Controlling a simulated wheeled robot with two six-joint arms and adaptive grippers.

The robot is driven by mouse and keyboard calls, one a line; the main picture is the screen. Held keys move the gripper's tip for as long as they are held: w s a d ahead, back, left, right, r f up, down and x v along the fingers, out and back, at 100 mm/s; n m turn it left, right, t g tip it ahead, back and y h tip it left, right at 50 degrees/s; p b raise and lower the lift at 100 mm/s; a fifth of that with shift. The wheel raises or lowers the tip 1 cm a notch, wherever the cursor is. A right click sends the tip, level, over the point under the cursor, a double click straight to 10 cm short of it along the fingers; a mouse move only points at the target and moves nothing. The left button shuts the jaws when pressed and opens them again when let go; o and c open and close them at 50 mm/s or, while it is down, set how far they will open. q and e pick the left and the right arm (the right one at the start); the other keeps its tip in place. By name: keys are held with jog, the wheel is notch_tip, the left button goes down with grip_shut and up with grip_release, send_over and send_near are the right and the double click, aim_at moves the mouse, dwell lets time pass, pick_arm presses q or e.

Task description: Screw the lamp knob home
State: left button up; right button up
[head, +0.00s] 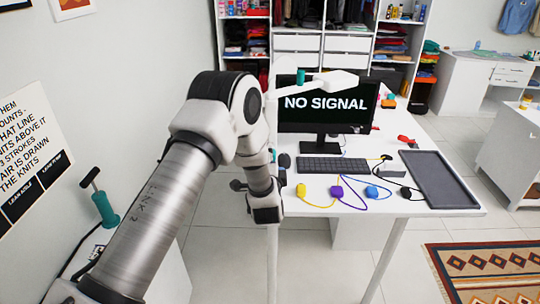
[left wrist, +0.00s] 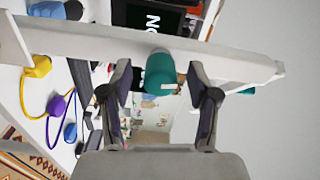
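In the left wrist view a teal knob (left wrist: 160,70) sits on a white lamp arm (left wrist: 90,40) that runs across the picture. My left gripper (left wrist: 159,76) is open around the knob, one dark finger on each side, with a visible gap to each. A second teal piece (left wrist: 248,92) shows beyond the bar. In the head view the white lamp arm (head: 335,81) reaches across the monitor's top, with a small teal piece (head: 300,77) on it. My left arm covers much of that view and its fingers cannot be made out. My right gripper is not in view.
The white desk (head: 460,210) holds a monitor (head: 300,120), a keyboard (head: 333,165), a dark tray (head: 440,180) and yellow (head: 301,190), purple (head: 336,191) and blue (head: 371,191) corded pieces. A teal-bodied pump-like thing (head: 105,208) stands at the left.

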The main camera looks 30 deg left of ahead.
pick_arm(q)
jog(key=shift+c, duration=0.5)
jog(key=shift+f+n+b, duration=0.15)
jog(key=shift+n+b, duration=0.25)
jog(key=n+b, duration=0.1)
jog(key=n, duration=0.1)
jog(key=shift+f+n+b, duration=0.1)
jog(key=shift+n+b, duration=0.2)
jog(key=shift+b, duration=0.1)
jog(key=n+b, duration=0.3)
jog(key=n, duration=0.1)
jog(key=shift+n, duration=0.4)
jog(key=n+b, duration=0.3)
jog(key=n, duration=0.1)
jog(key=n+b, duration=0.3)
jog(key=n, duration=0.1)
jog(key=shift+r+n+b, duration=0.2)
jog(key=shift+n+b, duration=0.25)
jog(key=shift+n, duration=0.05)
